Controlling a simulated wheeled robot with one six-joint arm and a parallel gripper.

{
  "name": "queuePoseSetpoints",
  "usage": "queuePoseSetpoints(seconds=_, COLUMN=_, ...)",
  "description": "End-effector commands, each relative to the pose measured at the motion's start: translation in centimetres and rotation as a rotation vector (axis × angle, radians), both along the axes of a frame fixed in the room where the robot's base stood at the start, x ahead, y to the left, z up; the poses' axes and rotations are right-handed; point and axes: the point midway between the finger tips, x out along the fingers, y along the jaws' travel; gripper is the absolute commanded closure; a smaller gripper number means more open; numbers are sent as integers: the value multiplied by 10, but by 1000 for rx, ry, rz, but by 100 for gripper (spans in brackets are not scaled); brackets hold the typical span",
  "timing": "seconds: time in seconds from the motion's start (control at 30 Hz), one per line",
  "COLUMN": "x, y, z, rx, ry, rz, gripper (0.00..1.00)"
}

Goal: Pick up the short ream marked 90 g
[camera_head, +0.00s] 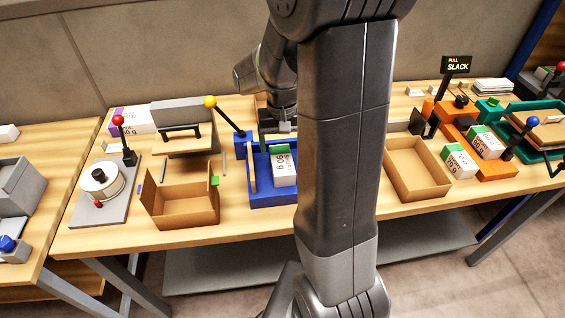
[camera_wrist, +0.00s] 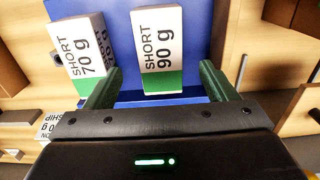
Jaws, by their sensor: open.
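The short ream marked 90 g (camera_wrist: 161,42) is white with a green band and lies in a blue tray (camera_wrist: 203,15) in the wrist view. The ream (camera_head: 283,168) also shows in the blue tray (camera_head: 272,200) in the head view. My gripper (camera_wrist: 160,68) is open, its two green fingers apart on either side of the green end of the 90 g ream in the picture. I cannot tell the height left between them. A short ream marked 70 g (camera_wrist: 80,48) lies left of it, close to the left finger. My arm hides part of the tray in the head view.
An open cardboard box (camera_head: 184,208) stands left of the blue tray, and another box (camera_head: 418,170) stands to the right. A yellow-knobbed lever (camera_head: 228,120) rises beside the tray. More reams (camera_head: 459,160) lie farther right, by a "PULL SLACK" sign (camera_head: 457,64).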

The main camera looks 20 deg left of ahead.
Motion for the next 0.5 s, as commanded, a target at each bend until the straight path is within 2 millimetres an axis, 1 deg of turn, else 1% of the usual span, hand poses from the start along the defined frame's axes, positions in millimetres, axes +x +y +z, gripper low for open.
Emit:
queuePoseSetpoints(seconds=0.07, x=0, y=-1, z=-8, rx=-2, ry=2, rz=0, gripper=22)
queuePoseSetpoints(seconds=0.27, x=0, y=0, z=-20, rx=-1, ry=2, rz=-1, gripper=22)
queuePoseSetpoints(seconds=0.5, x=0, y=0, z=-51, rx=-2, ry=2, rz=-1, gripper=22)
